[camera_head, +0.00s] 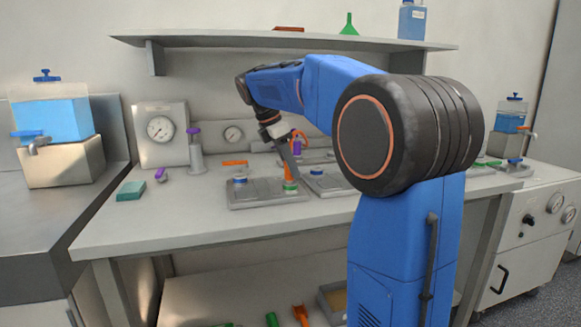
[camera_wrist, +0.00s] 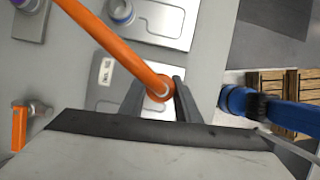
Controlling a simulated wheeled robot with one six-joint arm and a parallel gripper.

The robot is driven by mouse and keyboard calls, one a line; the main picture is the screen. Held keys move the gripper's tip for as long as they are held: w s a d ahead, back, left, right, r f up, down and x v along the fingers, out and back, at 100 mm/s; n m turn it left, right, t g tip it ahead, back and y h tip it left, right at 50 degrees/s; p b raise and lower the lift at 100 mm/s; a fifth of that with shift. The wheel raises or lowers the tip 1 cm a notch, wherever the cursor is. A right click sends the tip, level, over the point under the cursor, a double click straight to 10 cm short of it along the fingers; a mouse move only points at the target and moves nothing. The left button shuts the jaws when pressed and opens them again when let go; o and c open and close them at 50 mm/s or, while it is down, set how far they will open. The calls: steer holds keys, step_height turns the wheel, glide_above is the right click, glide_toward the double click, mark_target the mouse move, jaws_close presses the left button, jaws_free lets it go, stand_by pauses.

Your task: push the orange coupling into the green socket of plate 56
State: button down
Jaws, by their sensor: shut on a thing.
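The orange coupling (camera_head: 288,172) stands roughly upright at my gripper, directly above the green socket (camera_head: 290,187) on a grey plate (camera_head: 245,203). Its lower end meets or nearly meets the socket; I cannot tell whether it is seated. In the wrist view, the orange coupling and its hose (camera_wrist: 118,52) run from the top left to between the fingers. My gripper (camera_wrist: 160,92) is shut on the coupling there. The green socket is hidden in the wrist view. A plate label (camera_wrist: 106,71) is too small to read surely.
A neighbouring plate (camera_head: 335,188) with a blue socket (camera_head: 316,172) lies close on the right. A blue socket (camera_head: 239,180) sits on the same plate, left of the green one. A purple-topped cylinder (camera_head: 195,150) stands behind left. The bench's front strip (camera_head: 170,228) is clear.

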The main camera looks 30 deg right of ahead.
steer(key=shift+f, duration=0.5)
stand_by(0.3)
steer(key=c, duration=1.2)
jaws_free()
steer(key=shift+o, duration=0.4)
steer(key=shift+o, duration=1.4)
steer(key=v, duration=1.7)
steer(key=shift+r, duration=0.2)
steer(key=shift+s, duration=0.1)
